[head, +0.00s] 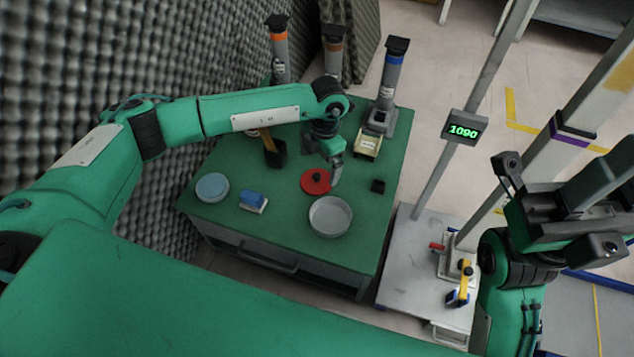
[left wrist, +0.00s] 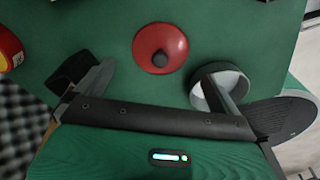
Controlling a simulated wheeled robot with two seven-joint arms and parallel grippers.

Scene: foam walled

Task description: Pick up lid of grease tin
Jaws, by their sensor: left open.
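The red round lid (head: 314,181) with a black knob lies flat on the green table. It also shows in the left wrist view (left wrist: 160,48). An open grey round tin (head: 330,217) stands just in front of it; in the left wrist view its pale rim (left wrist: 238,82) is partly hidden behind a finger. My left gripper (head: 337,182) is above the table at the lid's right side. In the left wrist view its fingers (left wrist: 158,75) are wide apart and empty, with the lid beyond them. My right gripper (head: 565,205) is off to the right, away from the table; its jaws are unclear.
On the table (head: 285,255) are a blue round dish (head: 212,187), a blue-and-white block (head: 253,202), a small black block (head: 378,186) and a yellowish block (head: 368,145). Grey posts stand behind. Foam wall (head: 60,60) is at left; a grey cart (head: 408,270) is at right.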

